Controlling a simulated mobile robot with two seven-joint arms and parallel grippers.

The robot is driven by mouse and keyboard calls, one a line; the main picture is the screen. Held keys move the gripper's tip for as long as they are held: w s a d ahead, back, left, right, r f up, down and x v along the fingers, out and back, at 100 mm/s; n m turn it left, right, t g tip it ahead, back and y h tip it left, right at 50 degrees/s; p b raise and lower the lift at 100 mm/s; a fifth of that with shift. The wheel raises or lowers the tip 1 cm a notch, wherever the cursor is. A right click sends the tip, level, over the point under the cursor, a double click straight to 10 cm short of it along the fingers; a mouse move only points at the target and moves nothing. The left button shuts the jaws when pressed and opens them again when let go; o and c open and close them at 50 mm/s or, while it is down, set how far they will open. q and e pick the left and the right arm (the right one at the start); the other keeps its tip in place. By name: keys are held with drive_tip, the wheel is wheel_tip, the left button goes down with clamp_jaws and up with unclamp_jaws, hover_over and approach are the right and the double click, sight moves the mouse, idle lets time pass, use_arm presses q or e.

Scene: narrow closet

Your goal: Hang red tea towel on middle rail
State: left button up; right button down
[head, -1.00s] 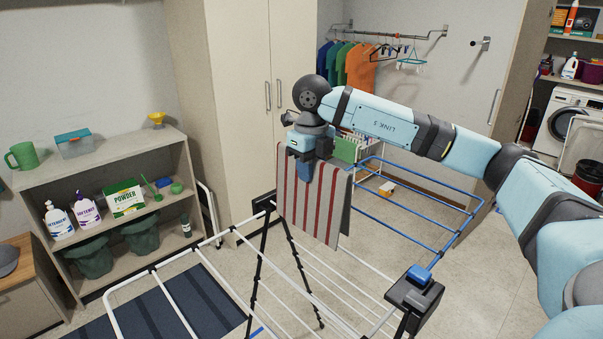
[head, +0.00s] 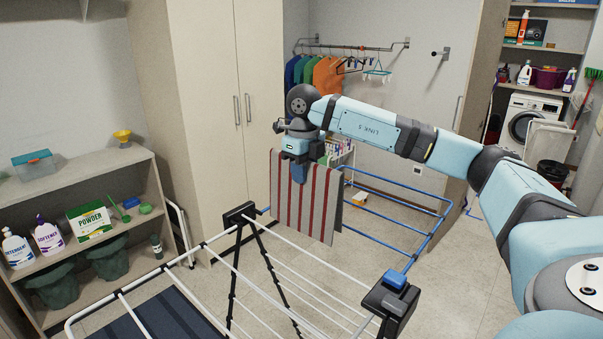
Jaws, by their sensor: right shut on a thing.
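The tea towel (head: 312,212), with red stripes on a greyish-white ground, hangs as a folded sheet from my right gripper (head: 299,173). That gripper is shut on its top edge. The towel is over the far side of the drying rack (head: 240,214), between its white-barred section and its blue-barred wing (head: 413,252). Its lower edge hangs in front of the blue bars in the picture. I cannot tell whether it touches any rail; the towel hides part of the rack behind it. My left gripper is out of view.
A shelf unit (head: 95,180) with bottles and a powder box stands left. A tall cupboard (head: 205,120) is behind the rack. Clothes (head: 326,72) hang on a wall rail at the back. A washing machine (head: 525,122) stands at far right. Floor right of the rack looks clear.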

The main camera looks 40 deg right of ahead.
drive_tip(key=shift+f, duration=0.15)
drive_tip(key=shift+w+f+b, duration=0.1)
drive_tip(key=shift+f+b, duration=0.85)
drive_tip(key=shift+f, duration=0.75)
